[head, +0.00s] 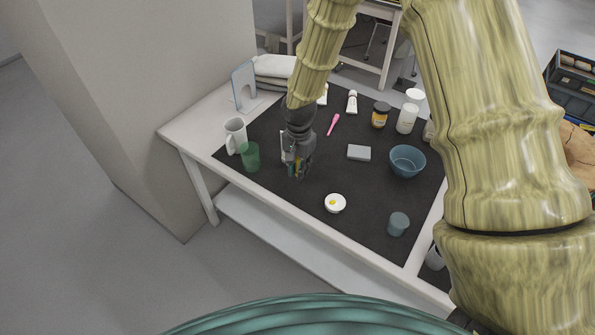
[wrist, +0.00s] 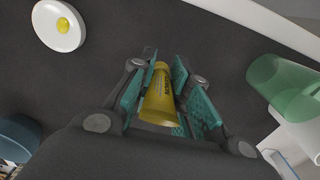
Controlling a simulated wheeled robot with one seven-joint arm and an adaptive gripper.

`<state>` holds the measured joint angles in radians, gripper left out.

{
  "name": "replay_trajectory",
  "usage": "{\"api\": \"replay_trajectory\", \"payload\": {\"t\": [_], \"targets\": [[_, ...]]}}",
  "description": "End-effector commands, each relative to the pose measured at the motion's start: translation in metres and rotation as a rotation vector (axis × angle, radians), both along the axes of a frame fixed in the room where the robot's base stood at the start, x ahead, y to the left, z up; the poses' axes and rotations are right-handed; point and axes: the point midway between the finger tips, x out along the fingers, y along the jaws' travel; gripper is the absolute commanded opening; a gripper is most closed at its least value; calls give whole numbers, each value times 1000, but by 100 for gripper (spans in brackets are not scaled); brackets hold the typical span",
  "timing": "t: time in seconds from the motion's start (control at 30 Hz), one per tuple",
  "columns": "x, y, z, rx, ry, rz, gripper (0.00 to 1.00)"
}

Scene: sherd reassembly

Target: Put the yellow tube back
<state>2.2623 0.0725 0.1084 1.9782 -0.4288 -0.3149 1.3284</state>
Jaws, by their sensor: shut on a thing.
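The yellow tube (wrist: 160,97) is between the two teal-padded fingers of my gripper (wrist: 165,80) in the wrist view. My gripper is shut on it. In the head view my gripper (head: 297,172) is over the left part of the dark mat (head: 290,190), between the green cup and the small white dish. The tube is mostly hidden by the fingers there. I cannot tell how far the tube is above the mat.
A green see-through cup (head: 250,157) and a white mug (head: 235,136) stand left of my gripper. A white dish with a yellow centre (head: 335,203), a grey block (head: 359,153), a blue bowl (head: 407,161) and a blue-grey cup (head: 398,224) are to the right.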

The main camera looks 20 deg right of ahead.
Motion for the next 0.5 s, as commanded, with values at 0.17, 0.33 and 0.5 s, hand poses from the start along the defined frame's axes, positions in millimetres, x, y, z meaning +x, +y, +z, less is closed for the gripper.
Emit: {"api": "replay_trajectory", "payload": {"t": [0.17, 0.33, 0.5], "targets": [[6, 1, -2, 0, 1, 2, 2], [6, 1, -13, 0, 2, 0, 2], [5, 1, -30, -1, 3, 1, 2]]}}
